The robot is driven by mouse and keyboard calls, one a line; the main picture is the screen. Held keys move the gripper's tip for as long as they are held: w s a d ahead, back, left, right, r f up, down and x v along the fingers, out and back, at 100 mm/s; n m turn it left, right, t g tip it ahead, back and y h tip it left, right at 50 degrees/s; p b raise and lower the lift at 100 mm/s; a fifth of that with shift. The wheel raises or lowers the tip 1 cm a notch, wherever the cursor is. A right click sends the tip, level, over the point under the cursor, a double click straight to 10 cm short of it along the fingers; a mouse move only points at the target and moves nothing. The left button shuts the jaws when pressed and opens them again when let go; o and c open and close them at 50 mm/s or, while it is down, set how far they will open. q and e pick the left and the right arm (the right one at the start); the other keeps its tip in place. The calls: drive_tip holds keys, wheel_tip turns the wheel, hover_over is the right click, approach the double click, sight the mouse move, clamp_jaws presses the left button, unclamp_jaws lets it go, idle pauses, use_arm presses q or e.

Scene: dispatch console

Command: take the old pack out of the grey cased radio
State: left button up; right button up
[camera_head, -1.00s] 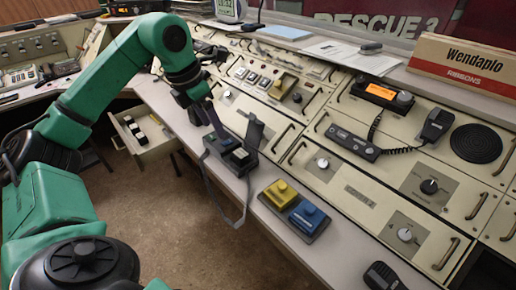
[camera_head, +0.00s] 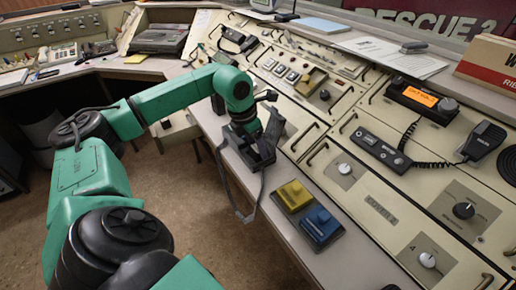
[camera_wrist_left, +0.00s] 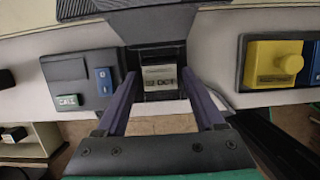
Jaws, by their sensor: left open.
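The grey cased radio (camera_head: 236,153) stands on the desk edge, its dark flap (camera_head: 273,126) raised and its strap (camera_head: 246,212) hanging over the edge. In the left wrist view, the radio's dark face (camera_wrist_left: 84,82) has a green CALL key and a blue key. Beside it, below the flap (camera_wrist_left: 155,24), is the old pack (camera_wrist_left: 163,83) with a pale label that seems to read "02 OCT". My left gripper (camera_head: 255,150) is over the radio. In the wrist view, its open fingers (camera_wrist_left: 164,86) stand either side of the pack; contact cannot be told. My right gripper is not in view.
A dark holder with a yellow block (camera_head: 293,195) and a blue block (camera_head: 320,224) sits right of the radio on the desk edge. The sloping console with knobs and handles rises behind. An open drawer (camera_head: 176,131) is partly hidden behind my arm.

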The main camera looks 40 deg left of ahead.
use_arm(q)
drive_tip(key=shift+w+f, duration=0.1)
clamp_jaws()
